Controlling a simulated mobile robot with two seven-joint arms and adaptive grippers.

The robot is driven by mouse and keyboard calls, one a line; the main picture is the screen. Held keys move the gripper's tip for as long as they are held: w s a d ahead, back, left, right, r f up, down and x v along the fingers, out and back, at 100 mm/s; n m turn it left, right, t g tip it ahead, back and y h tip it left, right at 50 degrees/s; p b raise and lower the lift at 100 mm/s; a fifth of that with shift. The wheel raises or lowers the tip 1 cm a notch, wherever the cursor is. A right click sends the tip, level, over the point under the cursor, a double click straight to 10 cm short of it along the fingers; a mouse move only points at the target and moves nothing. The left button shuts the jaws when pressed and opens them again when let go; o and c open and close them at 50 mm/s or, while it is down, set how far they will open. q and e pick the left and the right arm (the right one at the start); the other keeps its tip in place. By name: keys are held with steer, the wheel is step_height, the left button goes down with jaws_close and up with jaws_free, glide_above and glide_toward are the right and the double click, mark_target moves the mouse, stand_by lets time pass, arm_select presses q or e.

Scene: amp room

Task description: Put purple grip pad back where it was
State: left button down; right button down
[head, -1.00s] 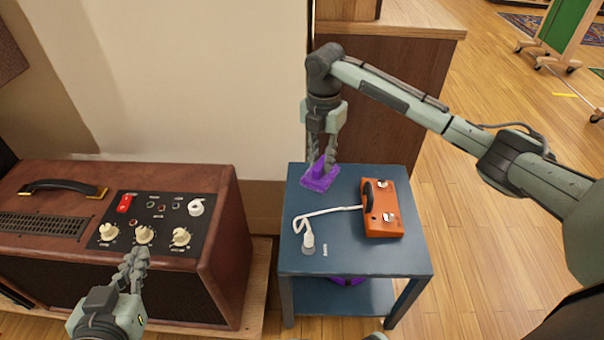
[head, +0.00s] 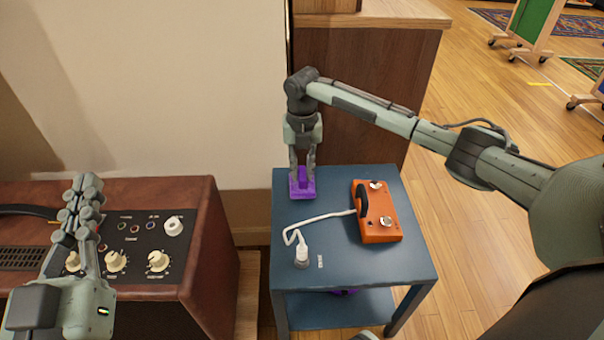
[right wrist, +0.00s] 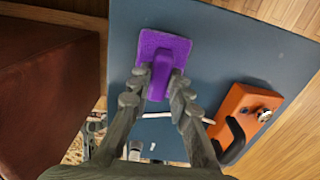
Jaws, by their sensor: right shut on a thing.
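The purple grip pad (head: 302,190) has a square base and an upright handle. It is at the back left corner of the blue table (head: 335,270), flat on the top or just above it; I cannot tell which. My right gripper (head: 303,172) points down at it and is shut on its handle. In the right wrist view the handle of the pad (right wrist: 160,70) is between the two fingertips. My left gripper (head: 84,185) is empty in front of the brown amplifier; whether its fingers are fully shut is unclear.
An orange pedal box (head: 378,225) with a black handle sits at the table's right. A white cable (head: 318,213) runs from it to a white plug (head: 302,255). The brown amplifier (head: 205,240) stands left of the table. Something purple (head: 343,292) shows on the lower shelf.

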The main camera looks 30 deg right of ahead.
steer(key=shift+f, duration=0.4)
arm_select(q)
steer(key=shift+s+d+r+t+h, duration=0.1)
steer(key=shift+r+t+h, duration=0.2)
steer(key=shift+r, duration=0.1)
arm_select(e)
steer(key=c, duration=1.8)
jaws_free()
steer(key=shift+f, duration=0.1)
steer(key=o, duration=0.4)
arm_select(q)
steer(key=shift+f, duration=0.15)
